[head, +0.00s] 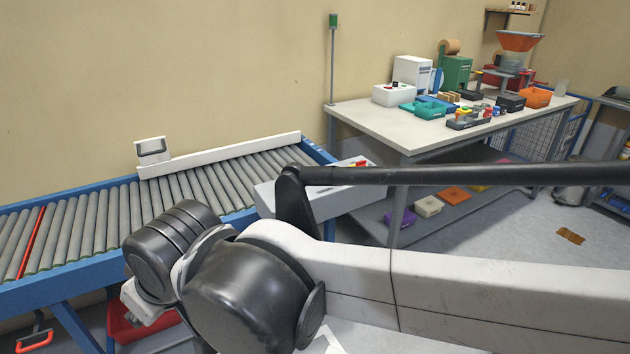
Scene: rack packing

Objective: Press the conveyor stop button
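The roller conveyor (115,215) with blue side rails runs along the wall at the left. A pale grey box (267,197) sits by its right end, partly hidden behind my arm. A small red piece (361,163) with a hint of yellow shows on top of this box, just above my dark arm link; it may be the stop button, but it is too small to be sure. My arm crosses the foreground and leaves the picture at the right.
A workbench (375,122) with bins, small parts and machines stands at the back right. A green-topped post (333,50) rises at its left corner. A red crate (125,328) is under the conveyor. A brown patch (570,236) lies on the open floor at right.

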